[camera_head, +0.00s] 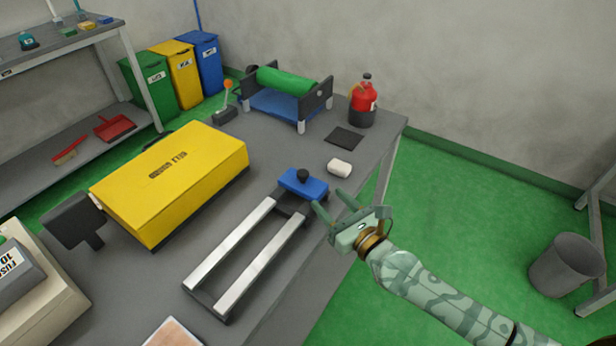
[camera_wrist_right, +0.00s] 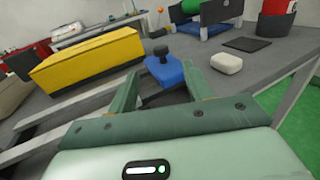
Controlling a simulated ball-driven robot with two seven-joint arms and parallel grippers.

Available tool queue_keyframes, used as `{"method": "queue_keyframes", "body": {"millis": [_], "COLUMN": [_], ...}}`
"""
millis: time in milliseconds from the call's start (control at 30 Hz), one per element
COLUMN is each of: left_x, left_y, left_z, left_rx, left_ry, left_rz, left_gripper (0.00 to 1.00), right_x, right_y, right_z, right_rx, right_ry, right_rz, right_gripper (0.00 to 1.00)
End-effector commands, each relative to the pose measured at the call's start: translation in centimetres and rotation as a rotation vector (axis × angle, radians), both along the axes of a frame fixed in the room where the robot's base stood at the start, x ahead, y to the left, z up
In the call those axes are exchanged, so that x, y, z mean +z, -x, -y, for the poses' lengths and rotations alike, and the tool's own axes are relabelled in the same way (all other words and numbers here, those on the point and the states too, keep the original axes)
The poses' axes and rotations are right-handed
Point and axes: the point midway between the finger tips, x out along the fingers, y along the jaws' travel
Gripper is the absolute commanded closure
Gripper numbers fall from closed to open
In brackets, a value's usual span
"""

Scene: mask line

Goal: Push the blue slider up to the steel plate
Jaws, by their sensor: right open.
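The blue slider (camera_head: 303,184) has a black knob on top and sits at the far end of a frame with two pale metal rails (camera_head: 231,243). In the right wrist view the slider (camera_wrist_right: 166,73) shows between and beyond my fingers. My right gripper (camera_head: 330,203) is open and empty, just to the right of the slider and near the table's right edge. A gap seems to remain between its fingers and the slider. A dark crosspiece (camera_head: 207,303) joins the rails at the near end. I cannot tell which part is the steel plate. My left gripper is out of view.
A yellow machine housing (camera_head: 170,176) stands left of the rails. A white block (camera_head: 339,168), a dark pad (camera_head: 344,138), a red bottle (camera_head: 363,102) and a green roller unit (camera_head: 287,85) stand farther back. The grey table (camera_head: 270,150) is bare between housing and slider.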

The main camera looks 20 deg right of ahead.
Motion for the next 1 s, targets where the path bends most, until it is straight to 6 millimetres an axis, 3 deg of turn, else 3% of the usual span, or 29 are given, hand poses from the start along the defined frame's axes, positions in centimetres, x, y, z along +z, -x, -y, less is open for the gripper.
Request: {"method": "queue_keyframes", "body": {"millis": [200, 400, 800, 1000], "left_x": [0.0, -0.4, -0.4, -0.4], "left_y": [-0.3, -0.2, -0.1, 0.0], "left_z": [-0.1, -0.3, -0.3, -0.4], "left_rx": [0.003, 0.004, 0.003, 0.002], "left_ry": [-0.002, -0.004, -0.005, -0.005], "left_rz": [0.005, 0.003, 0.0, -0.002], "left_gripper": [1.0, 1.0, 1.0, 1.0], "right_x": [0.0, -0.2, -0.1, -0.1], "right_y": [-5.3, -8.2, -9.1, -9.1], "right_z": [-1.5, -2.3, -2.6, -2.5], "right_rx": [-0.001, 0.001, 0.001, 0.001], "right_ry": [-0.001, 0.002, 0.002, 0.003], "right_rz": [0.002, 0.0, 0.0, 0.0], "right_gripper": [0.5, 0.5, 0.5, 1.0]}}
